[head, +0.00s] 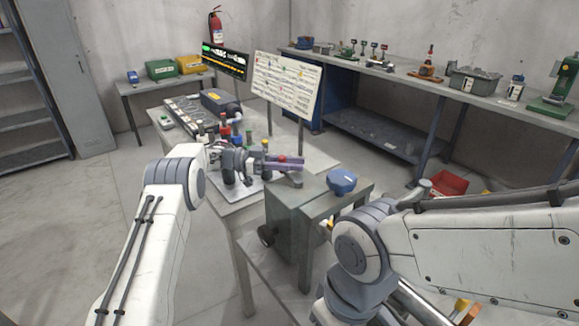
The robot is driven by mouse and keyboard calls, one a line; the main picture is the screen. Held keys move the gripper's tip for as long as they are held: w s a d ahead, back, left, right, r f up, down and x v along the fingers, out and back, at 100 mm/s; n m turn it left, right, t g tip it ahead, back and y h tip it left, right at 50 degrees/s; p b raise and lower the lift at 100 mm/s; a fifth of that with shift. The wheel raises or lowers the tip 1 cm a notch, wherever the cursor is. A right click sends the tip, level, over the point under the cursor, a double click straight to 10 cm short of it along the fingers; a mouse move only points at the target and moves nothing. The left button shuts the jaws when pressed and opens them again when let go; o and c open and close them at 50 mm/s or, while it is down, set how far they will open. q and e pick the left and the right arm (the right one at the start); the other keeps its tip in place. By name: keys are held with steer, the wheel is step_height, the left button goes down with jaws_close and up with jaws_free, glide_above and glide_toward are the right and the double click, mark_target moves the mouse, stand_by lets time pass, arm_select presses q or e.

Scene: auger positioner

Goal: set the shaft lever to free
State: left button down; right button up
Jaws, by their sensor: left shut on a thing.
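My left gripper (285,164) reaches over the machine's bench from the left. It is shut at a red-topped part (282,158), which looks like a lever knob. The fingers cover most of this part, so its stem and setting are hidden. I cannot tell from its markings whether it is the shaft lever. Behind the gripper, several coloured knobs stand on the machine, among them a red one (226,130), a green one (249,137) and a yellow one (265,142). My right arm enters from the right; its gripper is not in view.
A printed board (287,84) and a dark display (225,60) stand behind the machine. A long workbench (400,72) lines the back wall.

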arm_select(q)
steer(key=shift+w+r, duration=0.1)
steer(key=shift+r, duration=0.1)
stand_by(0.3)
steer(key=c, duration=0.7)
jaws_free()
steer(key=shift+d, duration=0.15)
steer(key=shift+f, duration=0.1)
steer(key=shift+a, duration=0.2)
arm_select(e)
steer(key=shift+f, duration=0.1)
